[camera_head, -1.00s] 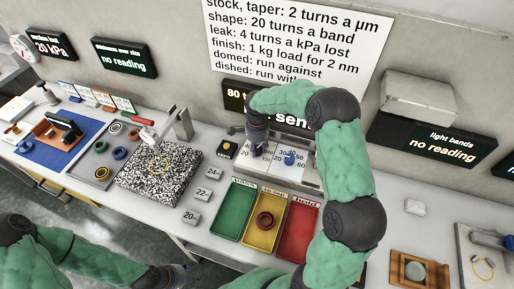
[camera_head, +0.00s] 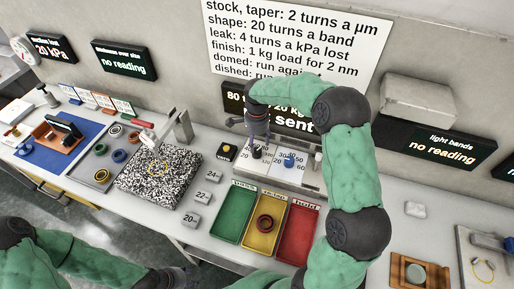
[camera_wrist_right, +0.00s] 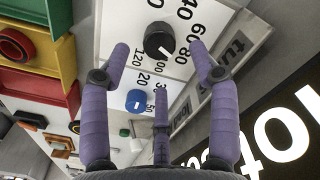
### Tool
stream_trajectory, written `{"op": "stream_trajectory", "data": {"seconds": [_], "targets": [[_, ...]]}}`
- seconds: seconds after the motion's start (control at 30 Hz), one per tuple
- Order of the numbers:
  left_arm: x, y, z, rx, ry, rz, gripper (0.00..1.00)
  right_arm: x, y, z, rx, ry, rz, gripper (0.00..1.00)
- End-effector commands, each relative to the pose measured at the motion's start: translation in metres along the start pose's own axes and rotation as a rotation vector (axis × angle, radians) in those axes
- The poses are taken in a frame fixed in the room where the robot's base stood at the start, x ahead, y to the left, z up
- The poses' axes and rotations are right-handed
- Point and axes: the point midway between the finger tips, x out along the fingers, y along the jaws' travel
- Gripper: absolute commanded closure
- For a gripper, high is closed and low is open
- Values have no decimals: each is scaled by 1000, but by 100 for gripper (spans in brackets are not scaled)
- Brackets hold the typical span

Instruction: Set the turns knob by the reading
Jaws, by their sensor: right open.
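The black knob (camera_wrist_right: 159,41) sits on a white dial plate with printed numbers such as 60, 80 and 120. It has a white pointer mark. It also shows in the head view (camera_head: 257,153). A blue knob (camera_wrist_right: 137,100) is beside it; it also shows in the head view (camera_head: 289,160). My right gripper (camera_head: 257,138) is above the panel (camera_head: 285,177). In the wrist view its purple fingers (camera_wrist_right: 160,65) are spread around the black knob; I cannot tell whether they touch it. The left gripper (camera_head: 180,278) is at the bottom edge, its fingers unclear.
The suction display (camera_head: 51,46) reads 20 kPa. The wall chart (camera_head: 295,40) says leak: 4 turns a kPa lost. Green (camera_head: 233,212), yellow (camera_head: 262,240) and red (camera_head: 298,235) trays lie in front of the panel. A yellow button box (camera_head: 227,151) stands left of it.

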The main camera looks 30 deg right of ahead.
Motion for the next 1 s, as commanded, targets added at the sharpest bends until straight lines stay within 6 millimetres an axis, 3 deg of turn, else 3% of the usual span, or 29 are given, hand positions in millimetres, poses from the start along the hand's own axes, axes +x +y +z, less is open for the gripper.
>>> {"op": "stream_trajectory", "data": {"seconds": [0.2,0.4,1.0], "targets": [[0,0,0,0,0,0,60,-41,-1,0,1,1,-4,39],[0,0,0,0,0,0,60,-61,0,0,0,0,-1,39],[0,0,0,0,0,0,60,-65,0,0,1,0,0,39]]}}
